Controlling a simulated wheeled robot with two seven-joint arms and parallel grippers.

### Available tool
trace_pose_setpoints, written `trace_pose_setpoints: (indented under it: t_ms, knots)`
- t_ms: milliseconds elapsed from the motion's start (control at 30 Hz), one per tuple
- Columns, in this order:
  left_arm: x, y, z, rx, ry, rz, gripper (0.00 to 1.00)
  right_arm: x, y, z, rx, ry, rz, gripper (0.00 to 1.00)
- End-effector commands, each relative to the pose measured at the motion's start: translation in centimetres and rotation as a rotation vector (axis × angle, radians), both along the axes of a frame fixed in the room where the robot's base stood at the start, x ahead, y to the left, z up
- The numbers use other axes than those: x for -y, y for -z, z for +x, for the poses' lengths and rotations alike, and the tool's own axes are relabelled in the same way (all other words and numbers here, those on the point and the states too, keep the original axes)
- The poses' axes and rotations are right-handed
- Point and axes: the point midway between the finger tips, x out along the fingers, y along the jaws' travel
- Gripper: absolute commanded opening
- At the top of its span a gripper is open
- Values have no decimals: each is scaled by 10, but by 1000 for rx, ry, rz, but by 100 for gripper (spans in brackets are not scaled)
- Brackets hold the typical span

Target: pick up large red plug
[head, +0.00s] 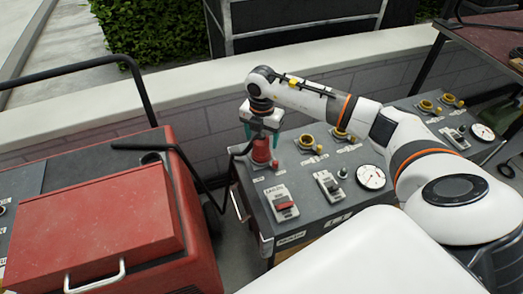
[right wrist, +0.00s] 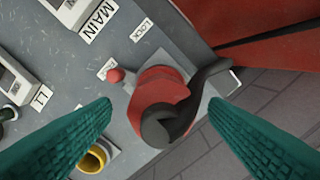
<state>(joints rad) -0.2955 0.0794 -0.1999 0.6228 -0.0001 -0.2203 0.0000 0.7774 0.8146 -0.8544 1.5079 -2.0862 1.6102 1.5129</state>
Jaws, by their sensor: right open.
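The large red plug (head: 261,150) stands on the left part of the grey control panel (head: 246,184), with a black cable coming from its top. It also shows in the right wrist view (right wrist: 155,88), where the cable (right wrist: 188,108) bends off to the upper right. My right gripper (head: 262,135) is above the plug and points down at it. In the right wrist view its two green fingers are apart, one on either side of the plug, with gaps visible. It is open and empty. My left gripper is not in view.
A small red knob (right wrist: 115,76) sits beside the plug. Yellow-ringed sockets (head: 306,142), switches (head: 281,203) and a round gauge (head: 371,177) are on the panel. A red generator (head: 92,240) with black handle bars stands left. A low wall (head: 200,140) runs behind.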

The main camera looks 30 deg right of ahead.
Motion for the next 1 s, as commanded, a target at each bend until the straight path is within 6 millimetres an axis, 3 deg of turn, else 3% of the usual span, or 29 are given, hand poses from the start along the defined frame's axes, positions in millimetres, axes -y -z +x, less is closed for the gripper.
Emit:
trace_pose_setpoints:
  t_ms: [200, 433, 767, 1000]
  knots:
    - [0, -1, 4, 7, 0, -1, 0, 0, 23, 1, 0, -2, 0, 69]
    - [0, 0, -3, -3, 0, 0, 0, 0, 25, 1, 0, -2, 0, 69]
    - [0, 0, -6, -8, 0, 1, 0, 0, 24, 1, 1, -1, 1, 15]
    - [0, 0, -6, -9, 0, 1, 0, 0, 22, 1, 3, -1, 1, 13]
